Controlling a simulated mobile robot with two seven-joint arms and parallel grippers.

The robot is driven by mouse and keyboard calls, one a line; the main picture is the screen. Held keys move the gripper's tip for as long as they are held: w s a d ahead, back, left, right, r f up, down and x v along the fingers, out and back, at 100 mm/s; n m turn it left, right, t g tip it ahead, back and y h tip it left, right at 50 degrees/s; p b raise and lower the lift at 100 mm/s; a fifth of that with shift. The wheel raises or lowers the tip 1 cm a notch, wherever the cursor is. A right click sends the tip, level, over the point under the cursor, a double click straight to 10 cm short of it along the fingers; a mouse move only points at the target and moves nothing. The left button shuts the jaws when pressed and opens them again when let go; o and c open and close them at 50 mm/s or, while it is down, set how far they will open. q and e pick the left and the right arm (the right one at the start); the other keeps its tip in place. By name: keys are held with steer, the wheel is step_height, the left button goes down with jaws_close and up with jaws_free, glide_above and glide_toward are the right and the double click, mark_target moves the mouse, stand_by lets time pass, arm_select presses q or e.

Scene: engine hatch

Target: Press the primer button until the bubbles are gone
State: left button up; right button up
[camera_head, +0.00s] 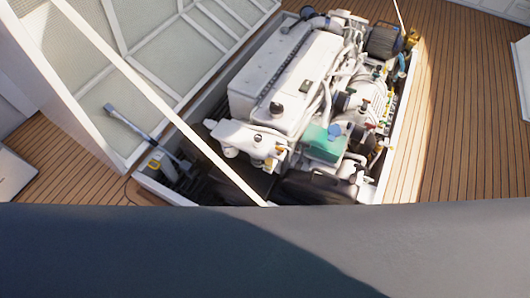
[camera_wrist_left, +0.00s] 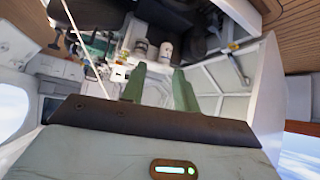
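In the head view, the white engine (camera_head: 285,80) sits in the open hatch. A teal-green box (camera_head: 324,146) with a blue round cap (camera_head: 334,131) is at its near right side. I cannot tell which part is the primer button, and no bubbles can be made out at this size. My left gripper (camera_wrist_left: 159,72) shows in the left wrist view, with its two green fingers apart and nothing seen between them. Engine parts show beyond it, at the upper left of that view. Neither gripper shows in the head view.
The raised hatch lid (camera_head: 140,50) stands at the left, with a thin white strut (camera_head: 165,95) crossing in front of the bay. Wooden deck (camera_head: 455,120) lies clear at the right. A large dark grey surface covers the bottom of the head view.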

arm_select(q)
jaws_close()
steer(key=shift+f, duration=0.1)
stand_by(1.4)
